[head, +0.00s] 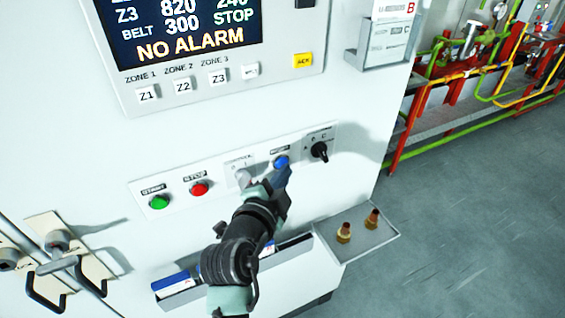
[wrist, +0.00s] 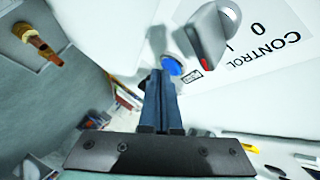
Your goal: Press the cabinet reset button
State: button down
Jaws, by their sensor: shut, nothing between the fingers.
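The reset button is a round blue button (head: 281,161) on the cabinet's lower control strip, between the control selector and a black rotary knob. Its small label is hard to read. It also shows in the wrist view (wrist: 171,65), just past my fingertips. My gripper (head: 285,172) is shut and empty, with its blue-grey fingers together. The fingertips (wrist: 161,74) are right at the button's edge and overlap part of it in the head view. I cannot tell whether they touch it.
The grey control selector (wrist: 212,32) stands close beside the fingers. Along the strip are a red stop button (head: 199,188), a green start button (head: 159,202) and the black knob (head: 320,150). A small shelf (head: 358,240) with two brass fittings juts out below right. The display (head: 185,25) reads NO ALARM.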

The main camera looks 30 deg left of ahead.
jog(key=shift+s+d, duration=0.4)
jog(key=shift+d, duration=0.1)
jog(key=shift+s+d+p, duration=0.3)
jog(key=shift+s+d, duration=0.45)
jog(key=shift+d, duration=0.25)
jog(key=shift+s+d+p, duration=0.25)
jog(key=shift+s+d, duration=0.5)
jog(key=shift+d, duration=0.2)
